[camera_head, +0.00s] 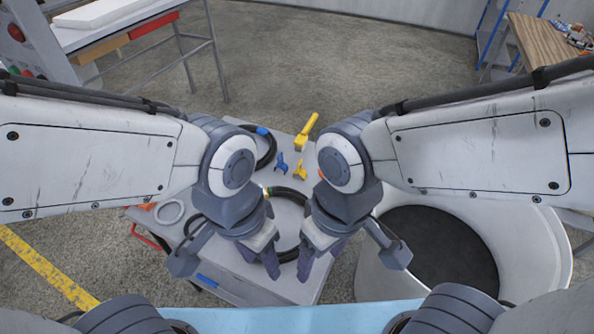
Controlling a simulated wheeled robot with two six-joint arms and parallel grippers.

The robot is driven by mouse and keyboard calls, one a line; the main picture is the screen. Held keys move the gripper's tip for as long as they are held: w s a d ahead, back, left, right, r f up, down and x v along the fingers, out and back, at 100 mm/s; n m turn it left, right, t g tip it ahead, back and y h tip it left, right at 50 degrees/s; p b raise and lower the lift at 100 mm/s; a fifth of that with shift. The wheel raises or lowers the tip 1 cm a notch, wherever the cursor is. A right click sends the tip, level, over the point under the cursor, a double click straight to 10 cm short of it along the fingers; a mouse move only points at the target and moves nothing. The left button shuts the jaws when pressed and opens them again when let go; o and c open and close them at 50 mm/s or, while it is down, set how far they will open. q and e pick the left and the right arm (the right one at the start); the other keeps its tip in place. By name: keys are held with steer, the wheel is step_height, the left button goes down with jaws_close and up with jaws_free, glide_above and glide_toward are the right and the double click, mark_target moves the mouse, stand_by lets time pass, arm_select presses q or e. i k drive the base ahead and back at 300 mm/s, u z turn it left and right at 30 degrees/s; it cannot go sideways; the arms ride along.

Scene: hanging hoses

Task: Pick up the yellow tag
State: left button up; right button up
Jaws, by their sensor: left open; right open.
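A small yellow piece (300,168), which looks like the yellow tag, lies on the grey table (235,282) between my two arms, beside a similar blue piece (281,163). A larger yellow object (306,132) with a long handle is just behind it. My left gripper (264,262) and my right gripper (320,256) both point down over the near part of the table, nearer to me than the small yellow piece. Both are open with nothing visible between their fingers. My arms hide parts of the table.
Black coiled hoses (291,193) lie on the table, one under my grippers, another (268,152) at the back left. A white ring (169,212) lies at the left. A large white round bin (520,245) stands to the right. A workbench (120,30) stands at the back left.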

mark_target(299, 171)
steer(key=u, duration=0.1)
steer(key=k, duration=0.95)
steer(key=u, duration=0.45)
steer(key=i, duration=1.25)
steer(key=z, duration=0.35)
